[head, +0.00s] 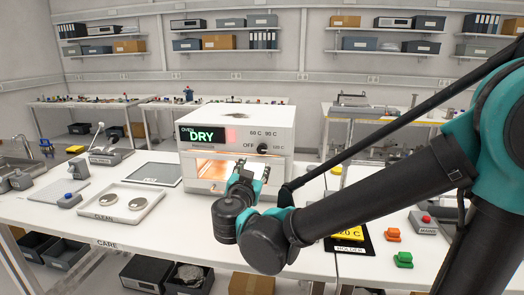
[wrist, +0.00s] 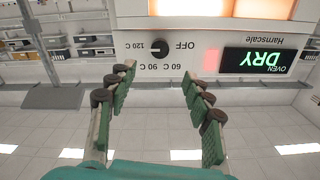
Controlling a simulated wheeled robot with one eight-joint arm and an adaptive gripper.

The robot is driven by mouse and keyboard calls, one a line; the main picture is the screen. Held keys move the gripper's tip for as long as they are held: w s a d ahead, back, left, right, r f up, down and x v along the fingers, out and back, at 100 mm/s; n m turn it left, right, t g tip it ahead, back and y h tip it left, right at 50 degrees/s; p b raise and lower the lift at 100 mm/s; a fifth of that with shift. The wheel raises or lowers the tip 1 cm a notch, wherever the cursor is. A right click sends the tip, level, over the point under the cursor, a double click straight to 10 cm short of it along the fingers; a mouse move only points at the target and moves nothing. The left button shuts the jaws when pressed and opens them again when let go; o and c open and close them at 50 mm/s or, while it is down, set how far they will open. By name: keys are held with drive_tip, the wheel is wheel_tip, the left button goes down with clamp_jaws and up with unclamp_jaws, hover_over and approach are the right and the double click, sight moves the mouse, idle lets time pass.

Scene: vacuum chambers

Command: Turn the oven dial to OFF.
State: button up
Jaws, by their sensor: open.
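The oven (head: 238,150) is a white box on the bench with a lit, glowing window and a display reading DRY. Its black dial (head: 262,149) is on the front panel at the upper right, among the marks OFF, 60 C, 90 C and 120 C. The wrist view is upside down and shows the dial (wrist: 159,48) with a light mark that seems to face the 120 C side. My gripper (head: 248,176) is in front of the oven, below the dial. In the wrist view its green fingers (wrist: 158,72) are spread and empty, apart from the dial.
A tray with two round dishes (head: 124,203) and a dark flat plate (head: 154,174) lie left of the oven.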

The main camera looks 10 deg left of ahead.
sight(262, 150)
drive_tip(key=w, duration=1.3)
drive_tip(key=shift+w+a, duration=0.2)
drive_tip(key=shift+a, duration=0.2)
drive_tip(key=shift+c, duration=0.3)
drive_tip(key=c, duration=1.1)
